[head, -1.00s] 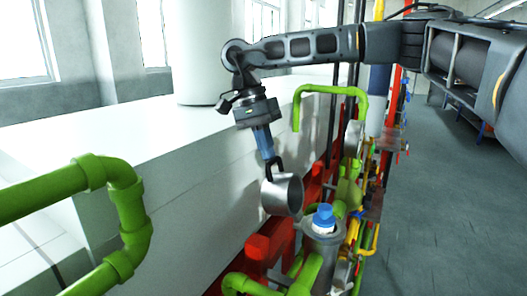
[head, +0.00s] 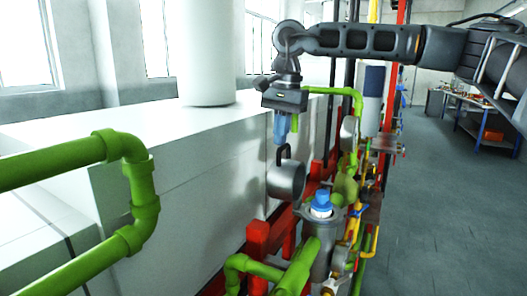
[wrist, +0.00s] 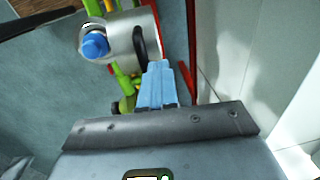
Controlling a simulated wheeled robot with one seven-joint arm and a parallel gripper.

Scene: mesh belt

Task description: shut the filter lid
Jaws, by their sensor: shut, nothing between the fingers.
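The filter lid (head: 287,182) is a grey metal cup with a black handle (head: 284,152). It stands open on its side, mouth toward the right, above and left of the filter housing (head: 322,245). A blue-topped cartridge (head: 321,203) sticks up from the housing's open top. My gripper (head: 281,141) points down with its blue fingers together, at the upper end of the handle; I cannot tell if they touch. The wrist view shows the fingers (wrist: 157,82) beside the handle (wrist: 140,44), with the blue cartridge top (wrist: 94,45) beyond.
Green pipes (head: 145,195) cross the left foreground, and another green pipe (head: 335,91) bends behind the lid. A red frame (head: 258,243) and a pale block (head: 190,180) lie left of the filter. Open floor (head: 445,200) is on the right.

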